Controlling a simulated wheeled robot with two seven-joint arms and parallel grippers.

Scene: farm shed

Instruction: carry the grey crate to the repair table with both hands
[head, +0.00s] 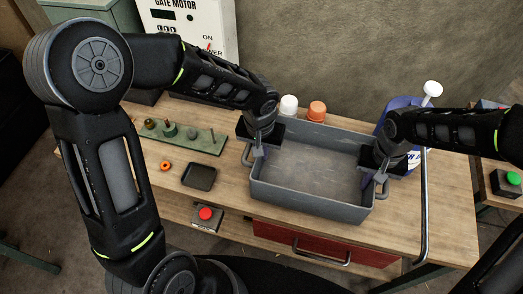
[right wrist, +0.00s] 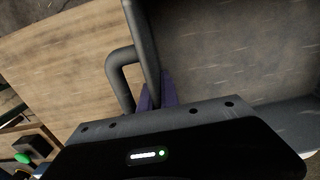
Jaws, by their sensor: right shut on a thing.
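The grey crate (head: 310,200) is empty and level over the wooden table (head: 140,150). Whether its base touches the top I cannot tell. The right wrist view shows that grey handle (right wrist: 118,78) and the purple fingers of my right gripper (right wrist: 158,92) at the crate's wall. My left gripper (head: 257,152) is at the left-end handle, with its fingers pointing down. The wrist hides its jaws, so I cannot tell whether they are closed.
A green strip with several pegs (head: 195,136), an orange ring (head: 165,166) and a small black tray (head: 198,176) lie left of the crate. White (head: 289,104) and orange (head: 317,110) caps and a blue container (head: 398,102) stand behind it. A red drawer (head: 325,245) is below.

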